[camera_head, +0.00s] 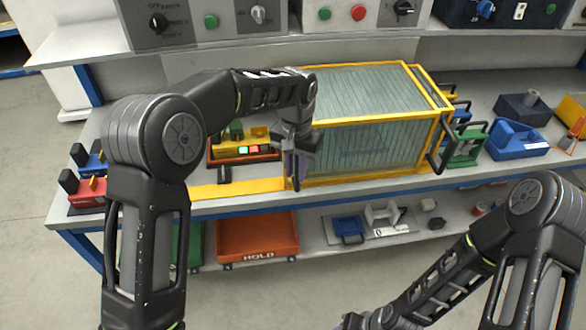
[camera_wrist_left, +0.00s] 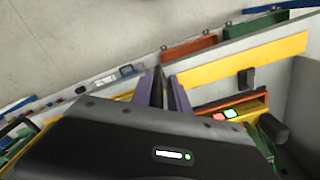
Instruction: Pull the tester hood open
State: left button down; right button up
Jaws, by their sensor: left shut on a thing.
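The tester hood (camera_head: 365,148) is a clear ribbed box in a yellow frame on the bench, in the head view. My left gripper (camera_head: 297,172) is at the hood's front left edge, fingers pointing down. It is shut on the hood's handle, which the fingers mostly hide; a dark bar shows just below them. Left of the hood is the tester bed (camera_head: 240,150) with a red and a green light. My right gripper (camera_head: 372,320) is low at the bottom edge, its fingers unclear.
A yellow strip (camera_head: 235,188) runs along the bench front. Red and blue devices (camera_head: 88,190) stand at the far left. A green device (camera_head: 466,146) and a blue toolbox (camera_head: 517,140) stand right of the hood. An orange HOLD bin (camera_head: 257,238) is on the lower shelf.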

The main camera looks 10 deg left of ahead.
pick_arm(q)
jog(key=c, duration=1.4)
grip_release()
notch_tip(320, 180, up, 8)
jog(key=shift+f+b, duration=0.1)
jog(key=shift+b, duration=0.5)
